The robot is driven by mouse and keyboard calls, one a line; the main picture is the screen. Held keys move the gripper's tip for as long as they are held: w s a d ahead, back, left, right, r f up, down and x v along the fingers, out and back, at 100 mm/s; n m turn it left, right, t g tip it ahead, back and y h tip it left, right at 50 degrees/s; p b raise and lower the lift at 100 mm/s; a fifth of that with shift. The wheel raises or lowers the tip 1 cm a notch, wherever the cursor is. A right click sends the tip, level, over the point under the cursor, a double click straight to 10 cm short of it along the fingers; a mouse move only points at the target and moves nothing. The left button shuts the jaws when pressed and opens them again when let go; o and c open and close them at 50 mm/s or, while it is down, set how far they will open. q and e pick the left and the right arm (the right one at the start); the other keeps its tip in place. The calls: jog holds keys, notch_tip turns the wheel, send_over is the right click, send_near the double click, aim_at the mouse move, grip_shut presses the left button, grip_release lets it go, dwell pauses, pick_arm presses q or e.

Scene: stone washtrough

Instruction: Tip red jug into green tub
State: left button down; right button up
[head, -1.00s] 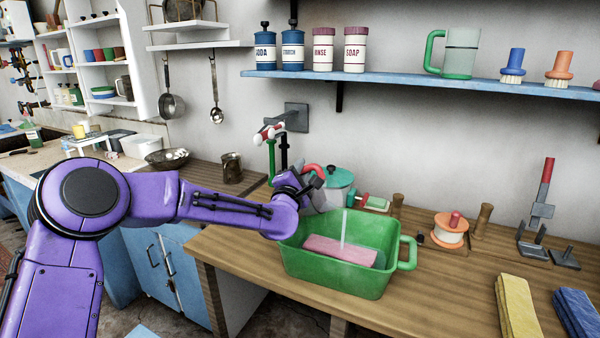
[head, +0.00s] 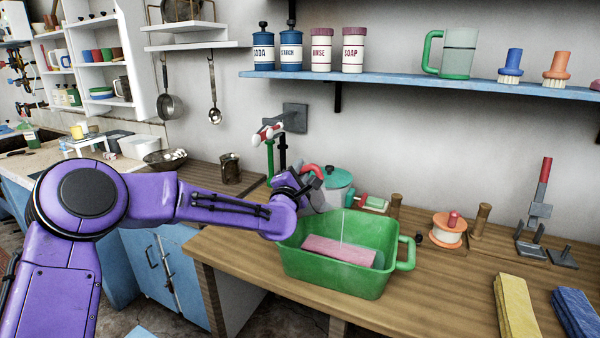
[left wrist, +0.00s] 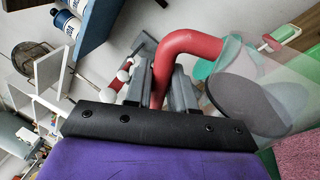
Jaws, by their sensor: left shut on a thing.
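The red jug has a red handle (left wrist: 188,45) and a clear, greyish body (left wrist: 255,95). My left gripper (left wrist: 163,88) is shut on the handle, which passes between its fingers. In the head view the left gripper (head: 308,183) holds the jug tilted at the tub's back left rim; the arm partly hides the jug. A thin, pale stream (head: 341,228) falls into the green tub (head: 330,278). The tub stands on the wooden counter with a pink block (head: 338,250) inside. The right gripper does not show.
A pot with a teal lid (head: 336,177) stands close behind the jug. A tap (head: 268,132) is on the wall to the left. An orange-and-white spool (head: 447,232) and folded yellow (head: 515,305) and blue cloths (head: 576,312) lie to the right. A blue shelf (head: 400,77) runs above.

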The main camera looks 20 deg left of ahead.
pick_arm(q)
jog(key=shift+d+f+m+h+b, duration=0.15)
jog(key=shift+d+m+h+b, duration=0.2)
jog(key=shift+d+m, duration=0.75)
jog(key=shift+a, duration=0.15)
dwell(0.4)
jog(key=shift+d+m+h, duration=0.35)
jog(key=shift+d+m, duration=0.65)
jog(key=shift+m, duration=0.3)
